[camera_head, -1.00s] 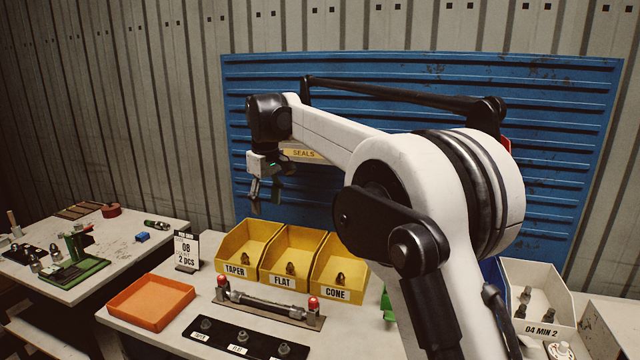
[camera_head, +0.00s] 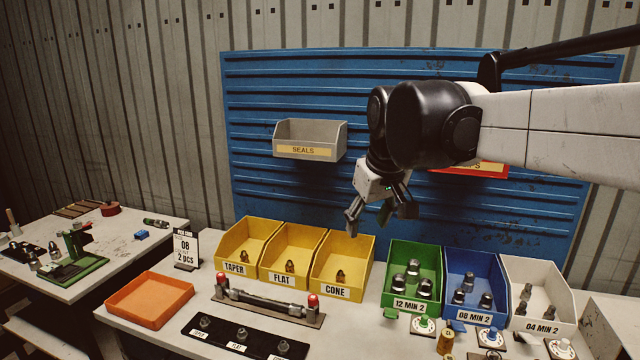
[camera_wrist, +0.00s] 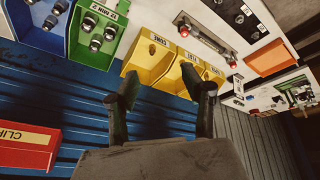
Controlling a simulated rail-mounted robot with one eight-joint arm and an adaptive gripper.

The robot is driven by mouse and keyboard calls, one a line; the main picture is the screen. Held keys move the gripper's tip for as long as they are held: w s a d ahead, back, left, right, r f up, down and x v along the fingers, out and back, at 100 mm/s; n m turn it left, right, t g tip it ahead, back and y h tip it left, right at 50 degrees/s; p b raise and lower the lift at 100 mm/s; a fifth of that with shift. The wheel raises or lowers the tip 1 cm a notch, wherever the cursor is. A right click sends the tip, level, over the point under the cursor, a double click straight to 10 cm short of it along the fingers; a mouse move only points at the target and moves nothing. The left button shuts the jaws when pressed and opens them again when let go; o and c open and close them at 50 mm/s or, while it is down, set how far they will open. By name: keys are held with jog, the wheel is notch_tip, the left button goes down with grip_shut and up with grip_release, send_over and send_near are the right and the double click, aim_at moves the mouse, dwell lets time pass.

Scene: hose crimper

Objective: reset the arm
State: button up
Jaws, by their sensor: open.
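My gripper (camera_head: 379,219) hangs from my arm at the right of the head view, in front of the blue panel. It is above and behind the gap between the yellow CONE bin (camera_head: 341,266) and the green bin (camera_head: 414,270), clear of both. Its two fingers are apart with nothing between them. The wrist view also shows my open gripper (camera_wrist: 162,92), with the bins and worktable beyond it.
The grey SEALS bin (camera_head: 309,139) and a red bin (camera_head: 478,168) hang on the blue panel (camera_head: 300,90). Blue (camera_head: 474,280) and white (camera_head: 537,292) bins stand on the table. An orange tray (camera_head: 150,301) and a hose assembly (camera_head: 268,301) lie left. Open air surrounds my gripper.

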jog(key=s+d+f+m, duration=0.1)
jog(key=s+d+f, duration=0.2)
jog(key=s+f, duration=0.2)
jog(key=s+d+f+m+t, duration=0.1)
jog(key=s+d+f, duration=0.3)
jog(key=s, duration=0.5)
jog(key=s+d+f+m+t+h, duration=0.1)
jog(key=s+d+f+m, duration=0.1)
jog(key=s+f, duration=0.4)
jog(key=shift+s+d+m+b, duration=0.4)
jog(key=shift+s+d, duration=0.5)
jog(key=shift+s, duration=0.05)
